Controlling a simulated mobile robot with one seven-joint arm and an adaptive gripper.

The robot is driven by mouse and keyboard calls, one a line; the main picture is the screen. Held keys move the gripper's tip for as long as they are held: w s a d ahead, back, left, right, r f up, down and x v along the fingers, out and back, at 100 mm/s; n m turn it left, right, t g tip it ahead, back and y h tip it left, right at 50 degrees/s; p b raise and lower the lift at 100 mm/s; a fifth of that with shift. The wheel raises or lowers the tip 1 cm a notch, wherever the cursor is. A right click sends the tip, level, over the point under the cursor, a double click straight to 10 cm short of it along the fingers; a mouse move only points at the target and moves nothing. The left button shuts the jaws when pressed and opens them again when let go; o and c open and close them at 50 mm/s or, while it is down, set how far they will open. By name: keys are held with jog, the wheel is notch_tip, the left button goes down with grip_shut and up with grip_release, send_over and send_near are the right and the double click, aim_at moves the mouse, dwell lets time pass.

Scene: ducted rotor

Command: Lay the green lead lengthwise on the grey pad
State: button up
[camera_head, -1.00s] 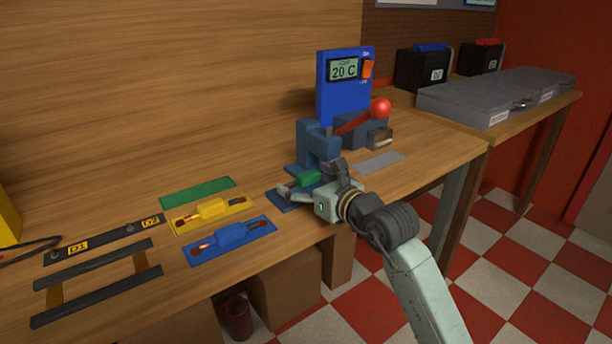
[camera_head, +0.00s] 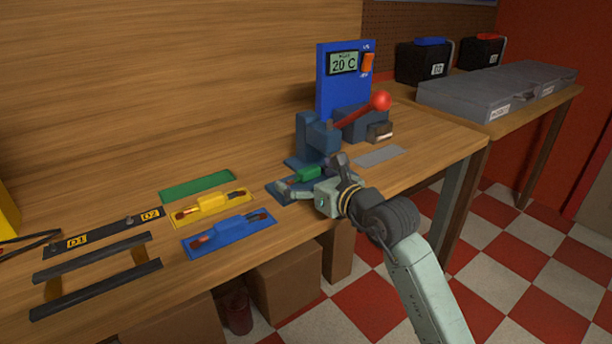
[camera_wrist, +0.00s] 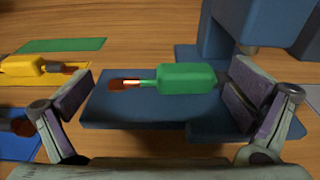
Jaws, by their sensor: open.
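The green lead (camera_wrist: 187,78) lies on the blue base plate (camera_wrist: 130,114) of the press-like fixture, its copper end pointing left in the wrist view. It also shows in the head view (camera_head: 307,174), partly hidden by my gripper. My gripper (camera_wrist: 160,98) is open, with one finger on each side of the lead's length; the right finger hides the lead's right end. In the head view my gripper (camera_head: 296,192) is low at the plate. The grey pad (camera_head: 380,156) lies bare on the bench, right of the fixture.
The blue fixture (camera_head: 318,138) with a red-knobbed lever (camera_head: 380,101) stands behind my gripper. A bare green pad (camera_head: 198,186), a yellow lead (camera_head: 212,202) and a blue lead (camera_head: 230,229) on matching pads lie left. The bench's right front is clear.

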jog(key=shift+r+p, duration=0.3)
jog(key=shift+p, duration=0.15)
jog(key=b+v, duration=0.1)
jog(key=v, duration=0.2)
jog(key=b+v, duration=0.2)
jog(key=v, duration=0.1)
jog(key=b+v, duration=0.2)
jog(key=v, duration=0.1)
jog(key=shift+s+d+f, duration=0.1)
jog(key=shift+s+f, duration=0.2)
jog(key=shift+s+d+r, duration=0.15)
jog(key=shift+s+d, duration=0.2)
jog(key=shift+s, duration=0.2)
jog(key=shift+a, duration=0.1)
